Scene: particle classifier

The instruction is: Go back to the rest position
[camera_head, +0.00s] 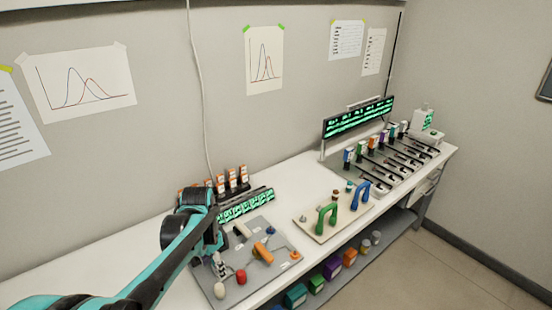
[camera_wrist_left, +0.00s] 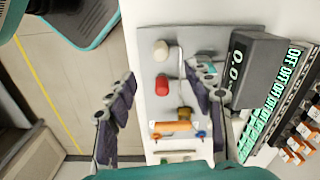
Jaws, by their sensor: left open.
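My left arm, teal and black, comes in from the lower left in the head view. My left gripper (camera_head: 212,246) is above the left part of the grey board (camera_head: 285,246). In the left wrist view my left gripper (camera_wrist_left: 160,105) is open, with its dark fingers wide apart and nothing between them held. Below it on the board lie a red knob (camera_wrist_left: 162,85), a white knob (camera_wrist_left: 161,49) and an orange-handled piece (camera_wrist_left: 170,128). My right gripper is in neither view.
A white bench (camera_head: 100,245) runs along the wall. A beige panel with a green handle (camera_head: 326,219) and a blue handle (camera_head: 361,194) lies to the right. A green-lit display (camera_head: 357,118) stands at the back. Coloured boxes (camera_head: 332,267) fill a lower shelf.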

